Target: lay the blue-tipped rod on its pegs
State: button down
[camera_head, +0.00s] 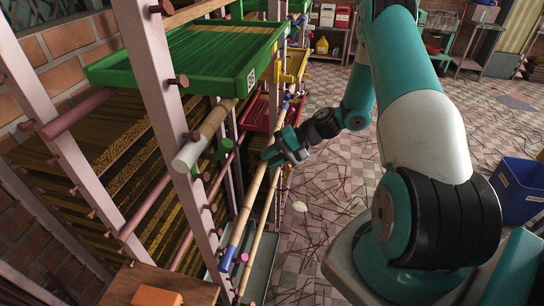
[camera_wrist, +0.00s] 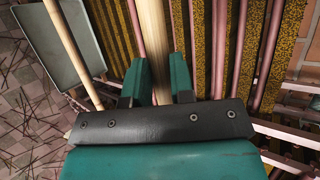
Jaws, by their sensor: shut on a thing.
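My gripper (camera_head: 272,155) is shut on a long pale wooden rod beside the rack. In the wrist view, the rod (camera_wrist: 152,35) runs between the two fingers of my gripper (camera_wrist: 157,82). In the head view, the blue-tipped rod (camera_head: 246,200) slants down toward the near end, where its blue end (camera_head: 228,258) shows; it appears to be the held one. Several dark red pegs (camera_head: 191,135) stick out from the pink rack posts (camera_head: 160,90). I cannot tell which pegs belong to this rod, or whether it touches any.
A green tray (camera_head: 110,75) and a red tray (camera_head: 255,118) sit on the rack. A grey tray (camera_wrist: 60,45) lies low. The tiled aisle (camera_head: 325,190) is open.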

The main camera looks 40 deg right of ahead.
jog(key=c, duration=0.6)
grip_release()
jog(key=shift+s, duration=0.1)
jog(key=s+d, duration=0.4)
jog(key=s, duration=0.1)
jog(key=s+d, duration=0.2)
jog(key=shift+s+p, duration=0.3)
jog(key=shift+s, duration=0.05)
dwell(0.6)
jog(key=shift+s+d, duration=0.1)
dwell(0.4)
